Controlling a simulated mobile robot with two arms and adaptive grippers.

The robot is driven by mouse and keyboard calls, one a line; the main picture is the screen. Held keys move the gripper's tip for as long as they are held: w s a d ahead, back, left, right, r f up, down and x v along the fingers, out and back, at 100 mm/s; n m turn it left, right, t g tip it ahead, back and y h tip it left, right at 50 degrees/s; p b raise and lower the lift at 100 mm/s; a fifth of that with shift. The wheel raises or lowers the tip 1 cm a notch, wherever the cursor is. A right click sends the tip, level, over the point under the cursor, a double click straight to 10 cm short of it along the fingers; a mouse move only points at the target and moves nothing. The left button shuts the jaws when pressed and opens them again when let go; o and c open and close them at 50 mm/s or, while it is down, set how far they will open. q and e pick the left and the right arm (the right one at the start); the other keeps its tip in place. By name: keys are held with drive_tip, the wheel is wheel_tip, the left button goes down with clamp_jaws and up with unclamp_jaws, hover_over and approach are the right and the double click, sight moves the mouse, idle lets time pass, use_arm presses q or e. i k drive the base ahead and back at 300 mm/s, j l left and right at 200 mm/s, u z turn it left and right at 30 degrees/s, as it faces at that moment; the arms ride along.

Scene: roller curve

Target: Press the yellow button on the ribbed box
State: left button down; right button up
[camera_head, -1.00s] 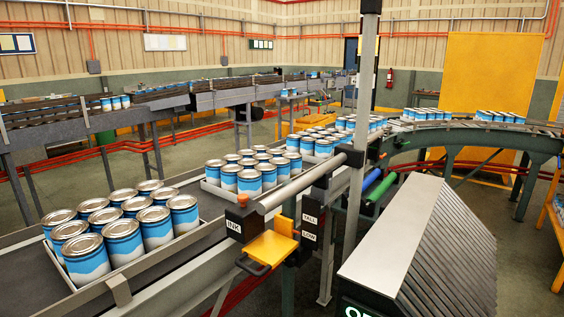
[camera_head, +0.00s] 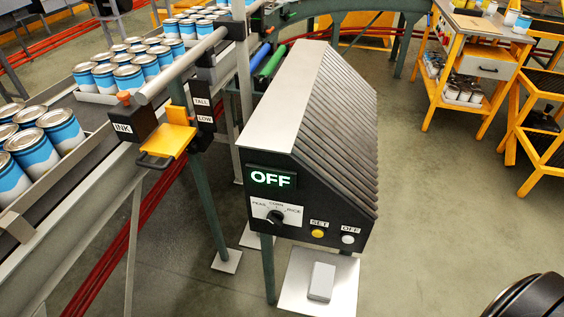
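The ribbed box (camera_head: 345,110) stands on legs in the middle of the view, with dark slats on its sloping side and a light flat top. Its black front face carries a display (camera_head: 272,178) reading OFF in green and a dial (camera_head: 275,217) on a white plate. The yellow button (camera_head: 318,233) is low on that face, under a SET label. A white button (camera_head: 348,239) under an OFF label is to its right. Neither gripper can be made out in view. A dark rounded shape, cut off, is at the lower right corner.
A conveyor (camera_head: 100,150) with trays of blue and white cans runs along the left. A yellow bracket (camera_head: 169,138) juts from its rail beside the box. A yellow cart (camera_head: 476,60) stands at the back right. Grey floor (camera_head: 440,200) is clear right of the box.

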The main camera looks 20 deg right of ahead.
sight(316, 234)
drive_tip(key=z, duration=1)
